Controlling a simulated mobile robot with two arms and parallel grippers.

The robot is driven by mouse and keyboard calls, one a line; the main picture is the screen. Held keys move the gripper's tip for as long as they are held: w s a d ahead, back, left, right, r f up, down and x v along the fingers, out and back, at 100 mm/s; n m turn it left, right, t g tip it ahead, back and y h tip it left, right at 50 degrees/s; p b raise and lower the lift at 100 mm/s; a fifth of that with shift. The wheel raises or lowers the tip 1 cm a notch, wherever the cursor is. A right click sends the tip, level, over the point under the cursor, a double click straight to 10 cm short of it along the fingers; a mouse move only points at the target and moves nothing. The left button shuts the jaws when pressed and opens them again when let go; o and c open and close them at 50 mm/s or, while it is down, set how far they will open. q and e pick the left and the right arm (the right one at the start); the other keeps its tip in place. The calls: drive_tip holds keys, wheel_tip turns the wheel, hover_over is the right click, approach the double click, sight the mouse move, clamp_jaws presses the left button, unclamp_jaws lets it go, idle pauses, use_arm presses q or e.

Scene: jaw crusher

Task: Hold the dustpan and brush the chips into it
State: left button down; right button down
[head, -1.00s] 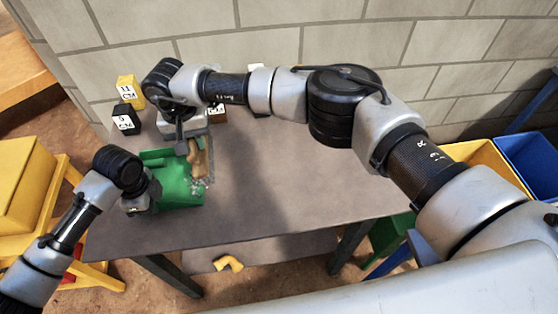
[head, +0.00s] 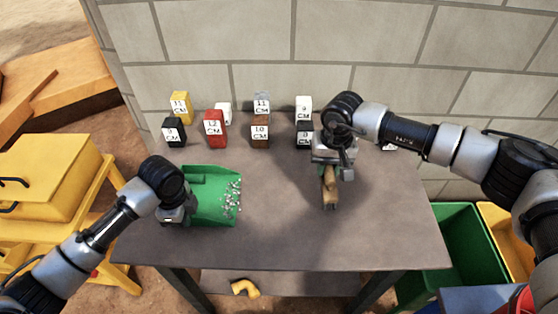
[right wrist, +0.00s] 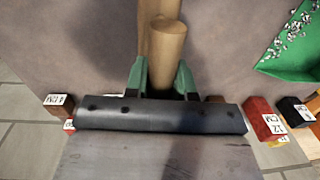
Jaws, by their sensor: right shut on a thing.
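The green dustpan (head: 208,187) lies on the table at the left. Pale chips (head: 231,200) lie in it along its right side; a few may be at its edge. My left gripper (head: 172,214) is at the dustpan's left end; its fingers are hidden. My right gripper (head: 333,166) is shut on the brush (head: 330,190), right of the dustpan and clear of it. In the right wrist view the wooden brush (right wrist: 166,45) is between the green fingers (right wrist: 160,78), and the dustpan (right wrist: 300,55) with chips (right wrist: 297,30) shows top right.
Several labelled blocks, among them a red one (head: 215,128) and a brown one (head: 260,132), stand along the table's back by the wall. The table (head: 280,225) is bare between dustpan and brush. A yellow stand (head: 80,220) is left; green (head: 460,245) and yellow bins stand right.

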drive_tip(key=s+d+r+y, duration=0.1)
drive_tip(key=s+d, duration=0.3)
drive_tip(key=d, duration=0.5)
drive_tip(key=s+d+r, duration=0.1)
drive_tip(key=s+d, duration=0.2)
drive_tip(key=d, duration=0.5)
drive_tip(key=shift+s+d+f, duration=0.1)
drive_tip(key=shift+f, duration=1.3)
drive_tip(key=shift+s+d+f, duration=0.1)
drive_tip(key=shift+f, duration=1.25)
drive_tip(key=shift+f, duration=0.15)
drive_tip(key=shift+w+a, duration=0.1)
drive_tip(key=shift+a, duration=0.05)
drive_tip(key=shift+w+a+f, duration=0.1)
drive_tip(key=shift+w+a, duration=0.8)
drive_tip(key=shift+a, duration=5.1)
drive_tip(key=shift+w+a+f, duration=0.15)
drive_tip(key=shift+w+a, duration=0.7)
drive_tip(key=shift+a, duration=5.1)
drive_tip(key=shift+w+a+f, duration=0.1)
drive_tip(key=shift+w+a, duration=0.8)
drive_tip(key=shift+a, duration=5.1)
drive_tip(key=shift+a, duration=0.15)
drive_tip(key=shift+a+r, duration=0.2)
drive_tip(key=shift+a, duration=1.4)
drive_tip(key=shift+a+r, duration=0.15)
drive_tip(key=shift+a, duration=1.4)
